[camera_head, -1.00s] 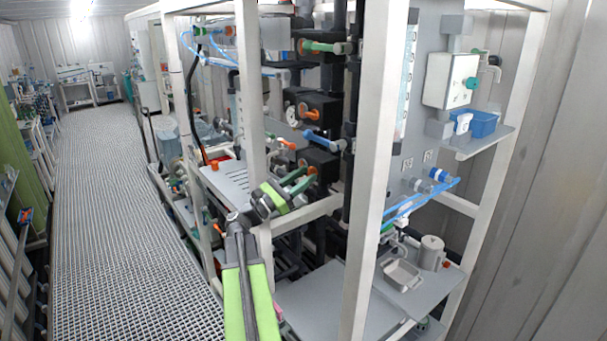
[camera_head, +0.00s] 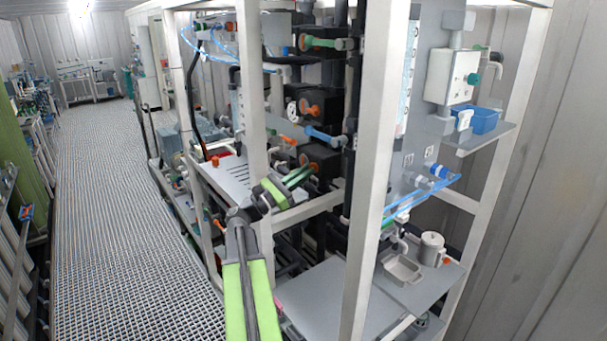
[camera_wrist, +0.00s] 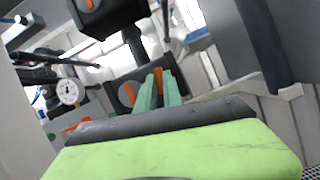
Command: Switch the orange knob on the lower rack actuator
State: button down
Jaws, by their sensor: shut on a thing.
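The lower rack actuator is a black box (camera_head: 326,160) on the rack, below a similar black box. Its orange knob (camera_head: 304,158) is partly hidden by my fingers in the head view. My gripper (camera_head: 310,171) reaches in from the left with two green fingers at the front of this box. In the wrist view the orange knob (camera_wrist: 158,78) stands between the fingertips of my gripper (camera_wrist: 160,76), and they are shut on it. The face of the lower actuator (camera_wrist: 122,80) shows behind them.
An upper actuator (camera_head: 322,98) with its own orange knob (camera_head: 309,108) sits above, near a round gauge (camera_head: 292,110). White rack posts (camera_head: 378,150) stand close to my arm. A grey shelf (camera_head: 325,295) lies below. The grated walkway (camera_head: 120,210) at left is clear.

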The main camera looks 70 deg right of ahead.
jog(key=shift+w+d+r, duration=0.1)
jog(key=shift+d, duration=0.05)
jog(key=shift+w+d+r+m+g+y+p, duration=0.15)
jog(key=shift+m+y+p, duration=1.25)
jog(key=shift+m, duration=1.7)
jog(key=shift+s+a+r+m+g+y+p, duration=0.2)
jog(key=shift+m+y+p, duration=1.2)
jog(key=shift+m, duration=1.7)
jog(key=shift+w+d+r+m+g+y+p, duration=0.2)
jog(key=shift+m+y+p, duration=0.6)
jog(key=shift+m+p, duration=1.7)
jog(key=shift+f+m+b, duration=0.15)
jog(key=shift+m+b, duration=0.35)
jog(key=shift+m, duration=0.2)
jog(key=c, duration=1.6)
grip_release()
jog(key=shift+f, duration=0.1)
jog(key=shift+o, duration=0.6)
